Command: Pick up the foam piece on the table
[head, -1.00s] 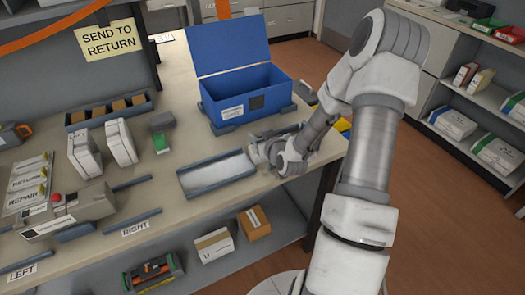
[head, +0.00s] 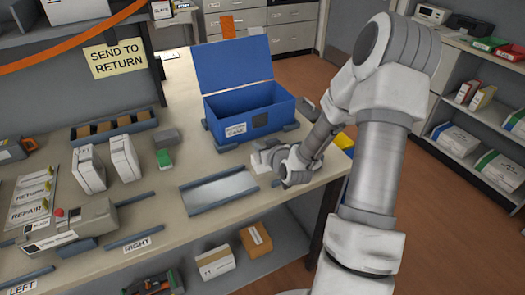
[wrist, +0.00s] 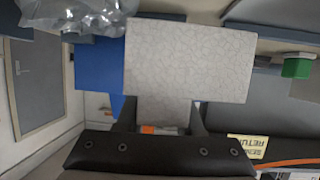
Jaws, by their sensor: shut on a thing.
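The foam piece (wrist: 187,60) is a pale grey-white block with a cracked, grainy surface, and it fills the upper middle of the wrist view. My gripper (wrist: 162,112) is shut on it, with one finger on each side of its narrower lower part. In the head view my gripper (head: 272,161) is by the table's right end, between the metal-floored tray and the blue box. A small pale part of the foam (head: 262,164) shows there. Whether its underside touches the table is hard to tell.
An open blue box (head: 222,121) stands just behind my gripper. A shallow tray (head: 187,202) lies to the left. A green-fronted block (head: 164,158) and two white upright units (head: 124,159) stand farther left. Clear plastic (wrist: 80,15) shows in the wrist view.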

